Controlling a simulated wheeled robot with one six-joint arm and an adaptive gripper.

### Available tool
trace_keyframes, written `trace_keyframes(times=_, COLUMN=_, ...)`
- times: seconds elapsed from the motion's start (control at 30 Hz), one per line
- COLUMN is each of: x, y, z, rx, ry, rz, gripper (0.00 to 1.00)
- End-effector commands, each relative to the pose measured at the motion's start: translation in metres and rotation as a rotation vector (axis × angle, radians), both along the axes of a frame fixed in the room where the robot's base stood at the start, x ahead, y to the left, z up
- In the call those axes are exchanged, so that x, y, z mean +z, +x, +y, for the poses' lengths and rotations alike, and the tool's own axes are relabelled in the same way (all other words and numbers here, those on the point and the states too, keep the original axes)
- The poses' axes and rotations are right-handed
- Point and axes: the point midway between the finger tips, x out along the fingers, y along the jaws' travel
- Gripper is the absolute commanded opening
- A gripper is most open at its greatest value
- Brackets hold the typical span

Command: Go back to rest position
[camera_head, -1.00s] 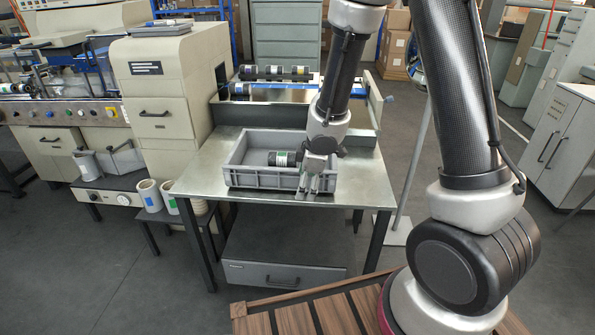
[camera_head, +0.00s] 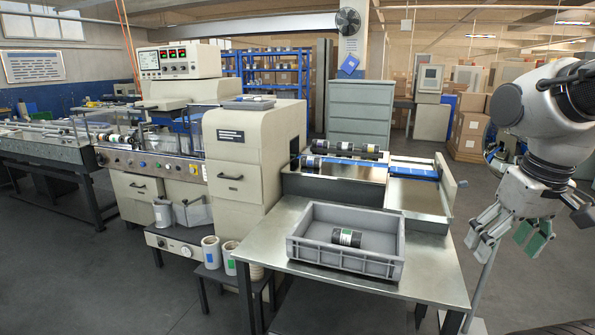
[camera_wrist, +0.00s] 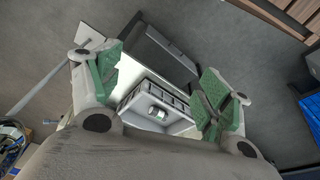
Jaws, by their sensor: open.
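My gripper (camera_head: 516,236) is open and empty at the right side of the head view, raised in the air and apart from the table. Its green finger pads also show in the wrist view (camera_wrist: 160,80), spread wide with nothing between them. A black roll with a white and green label (camera_head: 346,238) lies on its side in the grey crate (camera_head: 345,263) on the metal table (camera_head: 440,270). The roll also shows small in the crate in the wrist view (camera_wrist: 158,112).
The wrapping machine (camera_head: 235,150) stands left of the table. Several dark rolls (camera_head: 343,148) lie on the conveyor (camera_head: 335,187) behind the crate. White cups (camera_head: 211,252) stand on a low stand at the left. A grey cabinet (camera_head: 360,112) stands behind. Open floor lies at the lower left.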

Motion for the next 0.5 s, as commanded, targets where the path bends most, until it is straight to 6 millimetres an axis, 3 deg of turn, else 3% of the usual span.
trace_keyframes(times=0.1, x=0.023, y=-0.008, z=-0.007, rx=-0.039, ry=0.011, rz=-0.117, gripper=0.78)
trace_keyframes(times=0.2, x=0.033, y=-0.012, z=-0.011, rx=-0.057, ry=0.01, rz=-0.165, gripper=0.78)
trace_keyframes(times=0.5, x=0.035, y=-0.013, z=-0.014, rx=-0.07, ry=0.009, rz=-0.178, gripper=0.78)
